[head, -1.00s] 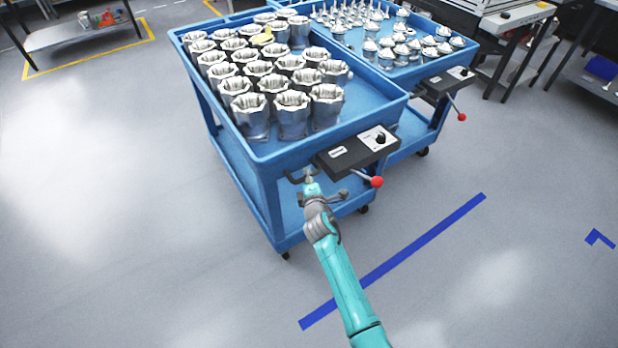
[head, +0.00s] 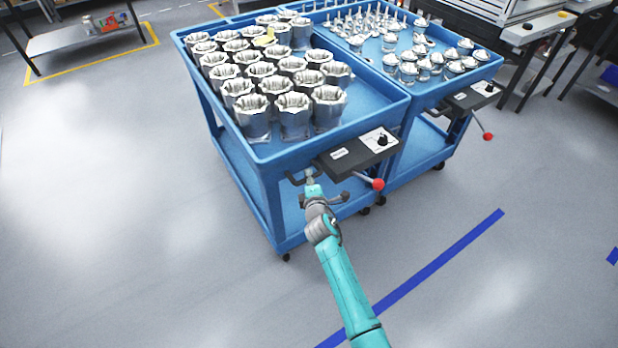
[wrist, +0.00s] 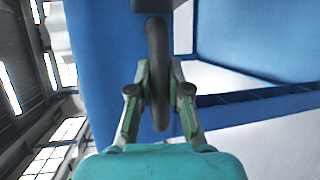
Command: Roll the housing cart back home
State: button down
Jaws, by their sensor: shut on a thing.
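The housing cart (head: 222,131) is a blue two-shelf cart on casters, with rows of metal housings (head: 293,112) on its top tray. A black control box (head: 357,152) with a dial and a red-knobbed lever (head: 377,184) is on its near end. My gripper (head: 310,178) is at the cart's dark handle, below and left of the box. In the wrist view, the fingers (wrist: 160,100) are shut around the dark handle bar (wrist: 157,60), with the blue cart wall behind it.
A second blue cart (head: 438,88) with small metal parts stands close along the right side. A blue floor line (head: 440,261) lies at lower right. Open floor (head: 110,200) spreads to the left. A shelf table (head: 80,38) stands at back left, a workbench (head: 525,35) at back right.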

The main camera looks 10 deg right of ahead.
jog(key=c, duration=1.1)
grip_release()
jog(key=v, duration=1.2)
